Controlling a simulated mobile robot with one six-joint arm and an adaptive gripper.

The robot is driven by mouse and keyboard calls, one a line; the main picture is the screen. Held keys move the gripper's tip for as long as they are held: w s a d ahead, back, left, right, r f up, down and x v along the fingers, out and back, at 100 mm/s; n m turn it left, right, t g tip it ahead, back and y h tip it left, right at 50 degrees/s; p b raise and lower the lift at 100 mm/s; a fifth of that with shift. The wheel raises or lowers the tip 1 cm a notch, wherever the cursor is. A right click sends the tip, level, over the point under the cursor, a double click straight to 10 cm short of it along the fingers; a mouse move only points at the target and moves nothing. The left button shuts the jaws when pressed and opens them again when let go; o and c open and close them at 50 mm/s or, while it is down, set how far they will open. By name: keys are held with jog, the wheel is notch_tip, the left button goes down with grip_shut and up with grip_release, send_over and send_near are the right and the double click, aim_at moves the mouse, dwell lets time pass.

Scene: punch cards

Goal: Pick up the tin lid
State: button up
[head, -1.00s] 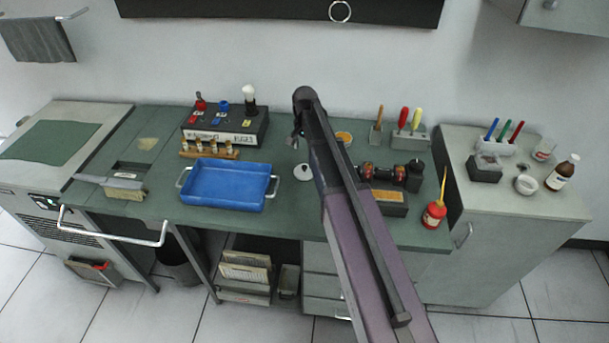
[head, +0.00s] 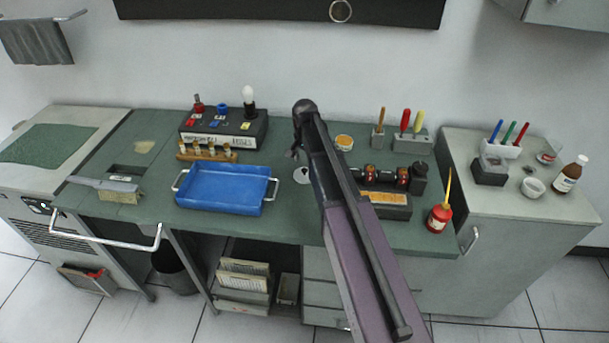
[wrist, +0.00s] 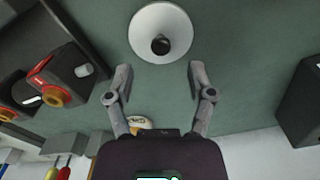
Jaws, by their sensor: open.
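The tin lid (wrist: 146,38) is a pale round disc with a dark knob in its middle. It lies on the green bench top, near the top edge of the wrist view. In the head view the lid (head: 301,176) is a small white disc right of the blue tray, partly hidden by my arm. My gripper (wrist: 157,70) is open and empty. Its two fingers are spread on either side below the lid in the wrist view, apart from it. In the head view my gripper (head: 296,153) hangs just above and behind the lid, mostly hidden.
A blue tray (head: 222,187) stands left of the lid. A black switch box (head: 237,127) is behind it. A dark device with red rings (head: 385,180) stands to the right. A round orange-topped tin (head: 344,142) is behind my arm. Bare bench surrounds the lid.

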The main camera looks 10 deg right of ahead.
aim_at(305, 169)
jog(key=shift+f, duration=0.1)
jog(key=shift+f+b, duration=2.5)
jog(key=shift+b, duration=0.1)
jog(key=shift+c, duration=0.2)
grip_shut()
